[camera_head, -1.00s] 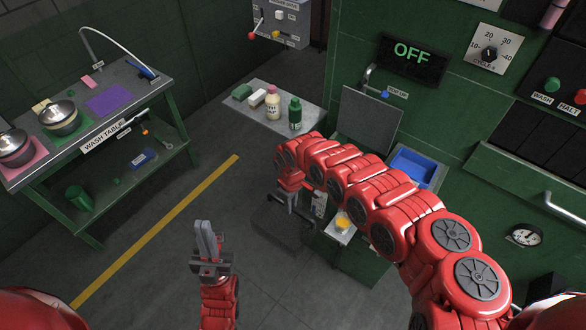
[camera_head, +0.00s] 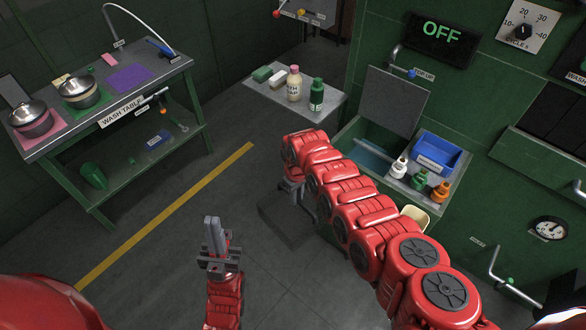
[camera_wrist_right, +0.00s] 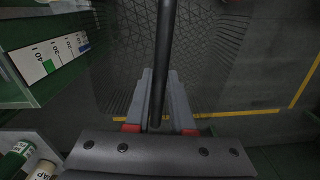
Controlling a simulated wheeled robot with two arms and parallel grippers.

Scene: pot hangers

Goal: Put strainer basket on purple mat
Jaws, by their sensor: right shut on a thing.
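The purple mat (camera_head: 130,79) lies bare on the wash table (camera_head: 60,140) at upper left in the head view. My right gripper (camera_wrist_right: 157,118) is shut on a dark rod-like handle in the right wrist view. A dark see-through mesh, which looks like the strainer basket (camera_wrist_right: 215,65), spreads around that handle, over the floor. My left gripper (camera_head: 215,235) is empty, fingers together, at lower middle, far from the mat.
Two lidded pots stand left of the purple mat, on a pink mat (camera_head: 55,130) and a green mat (camera_head: 100,100). A tap hose (camera_head: 130,17) arches behind. A side shelf (camera_head: 325,108) holds bottles and sponges. A sink with a blue bin (camera_head: 440,155) is at right. Open floor lies between.

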